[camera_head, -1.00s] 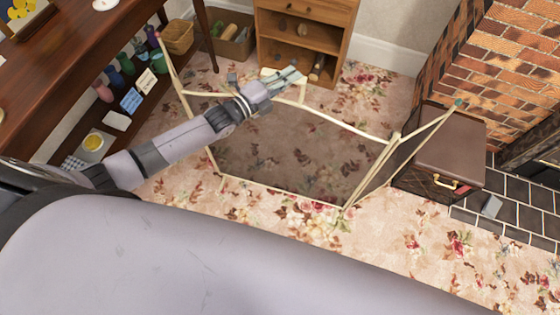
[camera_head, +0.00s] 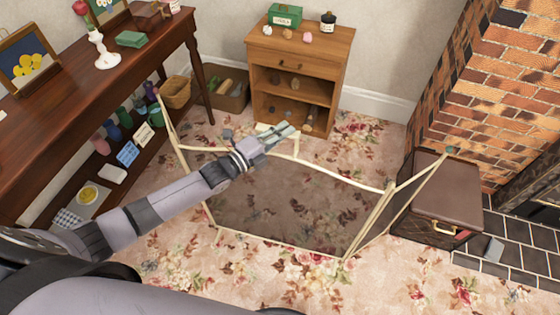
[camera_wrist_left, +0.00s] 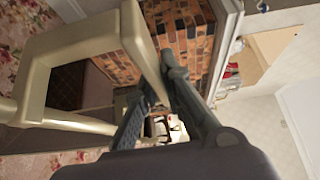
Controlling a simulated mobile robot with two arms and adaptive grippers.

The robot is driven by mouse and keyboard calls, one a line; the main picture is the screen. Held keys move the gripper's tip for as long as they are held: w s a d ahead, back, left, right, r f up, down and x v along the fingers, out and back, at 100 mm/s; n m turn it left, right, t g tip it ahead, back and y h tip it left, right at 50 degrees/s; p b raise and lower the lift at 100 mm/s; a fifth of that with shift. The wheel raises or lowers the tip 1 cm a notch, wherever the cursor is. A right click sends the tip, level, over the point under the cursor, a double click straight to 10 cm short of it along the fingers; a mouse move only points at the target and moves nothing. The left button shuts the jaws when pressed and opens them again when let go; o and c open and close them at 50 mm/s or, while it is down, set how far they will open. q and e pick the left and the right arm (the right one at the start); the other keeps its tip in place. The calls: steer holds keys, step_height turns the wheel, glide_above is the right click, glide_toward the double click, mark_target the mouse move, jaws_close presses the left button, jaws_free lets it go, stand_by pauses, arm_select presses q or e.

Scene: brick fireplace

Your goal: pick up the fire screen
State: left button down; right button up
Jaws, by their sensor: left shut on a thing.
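The fire screen (camera_head: 290,206) stands on the floral carpet in the head view. It has a cream frame, a dark see-through mesh middle panel and folded side wings. My left gripper (camera_head: 284,136) is at the middle of its top rail, shut on the raised handle there. In the left wrist view, the cream frame (camera_wrist_left: 84,38) passes large and close beside the dark fingers (camera_wrist_left: 155,92). The exact contact is partly hidden by the fingers. My right gripper is not in view.
A brown trunk (camera_head: 448,186) stands right of the screen by the brick fireplace (camera_head: 500,90). A small wooden cabinet (camera_head: 300,50) stands behind it. A dark wooden table (camera_head: 110,75) is at left, with a wicker basket (camera_head: 175,92) nearby. Carpet in front is clear.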

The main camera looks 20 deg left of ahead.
arm_select(q)
step_height(320, 180, up, 21)
steer(key=shift+f, duration=0.2)
stand_by(0.3)
steer(key=shift+r+p, duration=0.1)
steer(key=shift+p, duration=0.25)
steer(key=s+r+h+p, duration=0.1)
steer(key=s+r+p, duration=0.2)
steer(key=r+p, duration=1.5)
steer(key=shift+s+r+m+g+p, duration=0.15)
steer(key=shift+r+m+g+p, duration=0.2)
steer(key=shift+r, duration=0.55)
steer(key=shift+a, duration=0.1)
